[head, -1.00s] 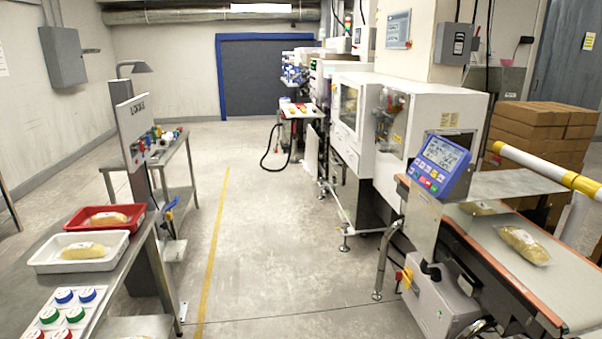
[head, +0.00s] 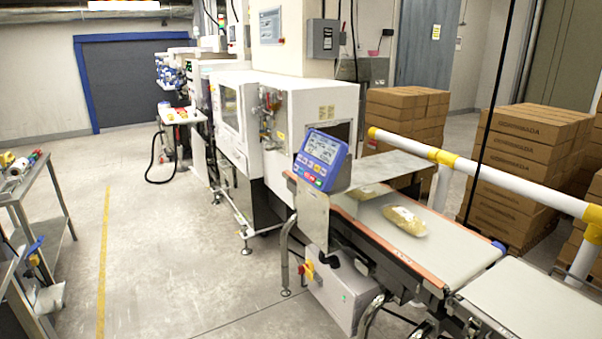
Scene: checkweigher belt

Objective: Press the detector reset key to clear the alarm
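A blue control panel (head: 321,160) with a lit screen and several small coloured keys stands on a metal bracket at the near side of the checkweigher belt (head: 436,244). The keys are too small to read, so I cannot tell which is the detector reset key. A wrapped bread-like pack (head: 405,221) lies on the belt, and another pack lies partly hidden behind the panel. Neither of my grippers shows in the head view.
A yellow-and-white rail (head: 487,176) runs along the belt's far side. A grey box with a red and yellow switch (head: 309,270) sits below the panel. Stacked cartons (head: 524,172) stand behind. The floor (head: 170,250) left of the belt is clear, with metal tables at far left.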

